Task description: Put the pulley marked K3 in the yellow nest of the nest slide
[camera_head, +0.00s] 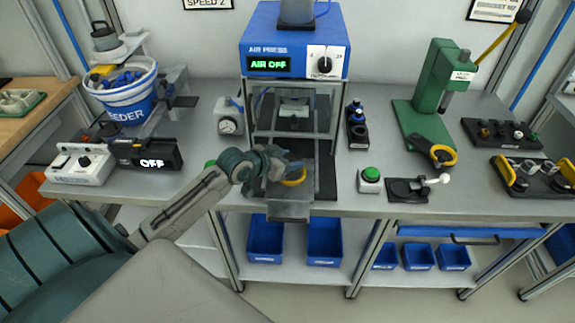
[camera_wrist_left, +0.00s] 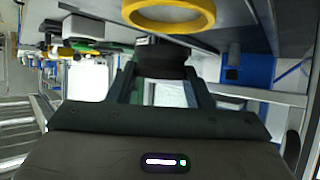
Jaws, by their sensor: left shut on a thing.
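The yellow nest appears as a thick ring (camera_wrist_left: 170,14) at the top of the left wrist view, apart from the held part. The nest slide (camera_head: 290,208) is a grey plate at the table's front edge, partly hidden by my gripper. My right gripper is out of view.
The air press (camera_head: 294,40) stands behind the slide and reads AIR OFF. A green button box (camera_head: 369,178) and a black fixture (camera_head: 408,190) are to the right. A controller reading OFF (camera_head: 150,155) and a blue-striped feeder bucket (camera_head: 122,95) are at left.

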